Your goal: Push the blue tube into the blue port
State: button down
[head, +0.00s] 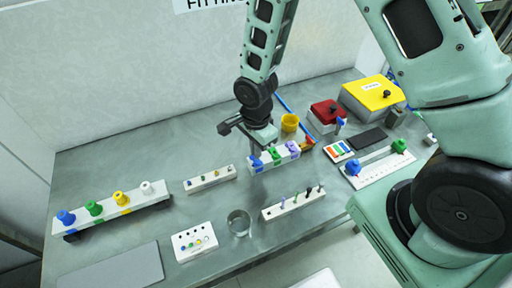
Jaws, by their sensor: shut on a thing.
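My gripper (258,148) points down at the left end of a white block with blue, green and purple fittings. The blue port (257,162) is the fitting at that left end, right under my fingers. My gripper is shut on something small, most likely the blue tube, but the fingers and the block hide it. I cannot tell whether the tube touches the port or is inside it. The green port (274,154) and purple port (292,147) sit to the right on the same block.
A rail with blue, green, yellow and white knobs (120,199) stands at left. Small pin racks (210,179) and a glass (239,222) are in front. A yellow cup (290,122), red box (328,112) and yellow box (372,97) stand behind. The front-left table holds a grey mat (111,270).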

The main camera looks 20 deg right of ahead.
jog(key=shift+f+b, duration=0.75)
jog(key=shift+f, duration=0.25)
jog(key=c, duration=1.5)
grip_release()
jog(key=shift+r, duration=0.1)
notch_tip(320, 180, up, 17)
jog(key=shift+r+b, duration=0.15)
jog(key=shift+b, duration=0.9)
